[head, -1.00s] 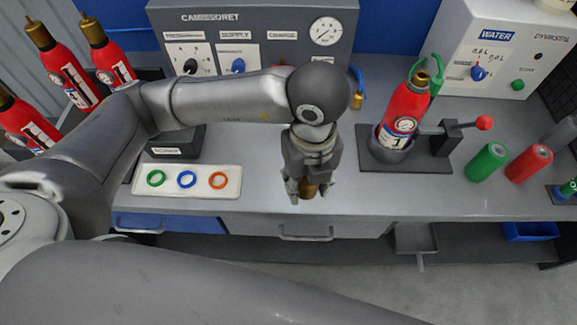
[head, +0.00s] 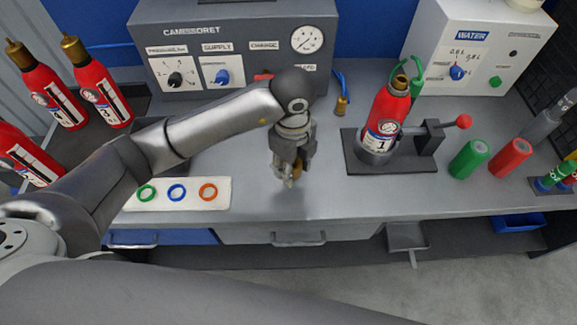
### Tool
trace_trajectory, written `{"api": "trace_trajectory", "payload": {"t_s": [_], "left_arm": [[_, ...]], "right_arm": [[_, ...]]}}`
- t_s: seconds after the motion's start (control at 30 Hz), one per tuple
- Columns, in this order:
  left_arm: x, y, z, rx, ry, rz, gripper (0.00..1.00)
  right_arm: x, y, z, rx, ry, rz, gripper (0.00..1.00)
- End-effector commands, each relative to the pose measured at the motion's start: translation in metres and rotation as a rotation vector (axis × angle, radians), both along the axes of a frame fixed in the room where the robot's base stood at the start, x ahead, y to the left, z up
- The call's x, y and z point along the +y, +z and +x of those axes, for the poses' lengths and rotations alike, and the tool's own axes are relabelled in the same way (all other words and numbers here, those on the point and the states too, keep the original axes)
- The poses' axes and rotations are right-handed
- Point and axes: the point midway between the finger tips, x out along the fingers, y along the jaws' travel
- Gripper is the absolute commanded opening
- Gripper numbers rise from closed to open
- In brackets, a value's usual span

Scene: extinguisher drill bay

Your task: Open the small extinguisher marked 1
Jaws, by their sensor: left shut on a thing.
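The small red extinguisher marked 1 (head: 386,112) stands upright in a dark clamp stand (head: 362,160) on the bench. Its top shows a short brass neck (head: 400,82) with a dark opening, without the tall brass head the other extinguishers carry. My left gripper (head: 290,180) is to the left of this stand, over the bench, pointing down. It is shut on a brass piece (head: 296,173), mostly hidden by the fingers, which looks like the valve head. My right gripper is not in view.
A tray (head: 217,193) with green, blue and orange rings lies left of my gripper. Red extinguishers (head: 50,92) stand at far left. A grey control panel (head: 205,40) and a white water unit (head: 440,30) are behind. Green (head: 468,159) and red (head: 510,158) cylinders stand right.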

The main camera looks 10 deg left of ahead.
Motion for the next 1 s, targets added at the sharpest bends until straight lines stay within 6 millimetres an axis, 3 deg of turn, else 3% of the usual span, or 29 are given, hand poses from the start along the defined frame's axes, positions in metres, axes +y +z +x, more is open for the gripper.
{"api": "trace_trajectory", "payload": {"t_s": [0.2,0.37,0.6,1.0], "left_arm": [[0.01,-0.03,0.023,0.002,0.0,0.0,0.1],[0.013,-0.039,0.029,0.001,0.0,0.0,0.1],[0.014,-0.067,0.031,0.002,-0.002,0.0,0.1],[0.014,-0.076,0.032,-0.001,-0.002,0.0,0.1]], "right_arm": [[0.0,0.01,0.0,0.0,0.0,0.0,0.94],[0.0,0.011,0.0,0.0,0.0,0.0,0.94],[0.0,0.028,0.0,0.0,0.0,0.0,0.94],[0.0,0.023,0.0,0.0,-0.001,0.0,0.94]]}}
